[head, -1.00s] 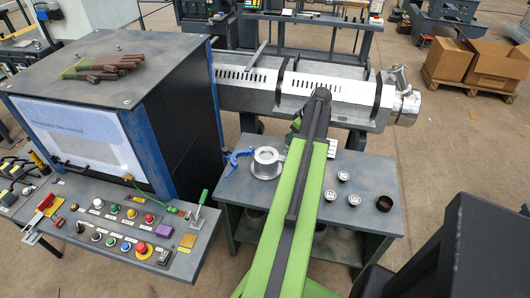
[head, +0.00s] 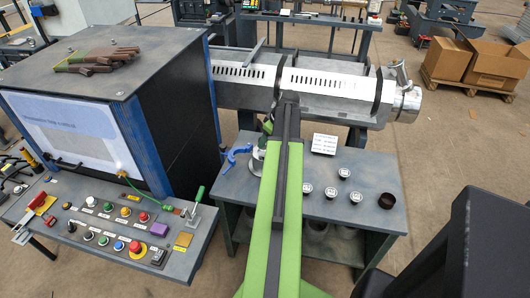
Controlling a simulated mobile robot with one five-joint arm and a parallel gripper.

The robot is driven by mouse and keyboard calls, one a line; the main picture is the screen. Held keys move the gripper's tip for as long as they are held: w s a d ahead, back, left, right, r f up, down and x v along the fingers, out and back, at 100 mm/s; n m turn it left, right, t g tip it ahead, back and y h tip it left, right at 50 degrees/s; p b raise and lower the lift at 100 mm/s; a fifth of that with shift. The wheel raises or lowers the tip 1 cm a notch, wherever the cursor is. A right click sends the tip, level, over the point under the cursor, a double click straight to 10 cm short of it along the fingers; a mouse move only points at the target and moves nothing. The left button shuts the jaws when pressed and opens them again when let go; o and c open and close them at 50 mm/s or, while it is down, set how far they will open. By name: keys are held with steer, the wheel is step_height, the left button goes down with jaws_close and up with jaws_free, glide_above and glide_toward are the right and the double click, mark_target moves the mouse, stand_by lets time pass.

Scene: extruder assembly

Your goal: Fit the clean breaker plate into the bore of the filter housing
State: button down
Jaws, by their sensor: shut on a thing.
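The filter housing (head: 257,163), a pale metal ring-shaped part, stands on the left of the workbench. My arm covers most of it, so its bore is hidden. My gripper (head: 264,142) is partly in view at the far end of my green arm, just above and behind the housing. Its fingertips are mostly hidden by the arm. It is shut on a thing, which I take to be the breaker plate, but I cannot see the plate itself. I cannot tell whether it touches the housing.
A blue clamp-like tool (head: 237,153) lies left of the housing. Several small pale-topped dark cylinders (head: 331,192), a dark ring (head: 387,200) and a white label card (head: 324,144) are on the workbench (head: 375,172). The extruder barrel (head: 330,83) runs behind. A control panel (head: 115,235) stands left.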

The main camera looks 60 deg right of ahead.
step_height(320, 180, down, 4)
steer(key=b, duration=0.4)
steer(key=shift+f, duration=0.15)
steer(key=c, duration=0.6)
jaws_free()
steer(key=shift+r, duration=0.2)
steer(key=shift+o, duration=0.2)
steer(key=shift+s+r, duration=0.1)
steer(key=p+v, duration=1.1)
steer(key=shift+r, duration=0.4)
steer(key=shift+s, duration=0.1)
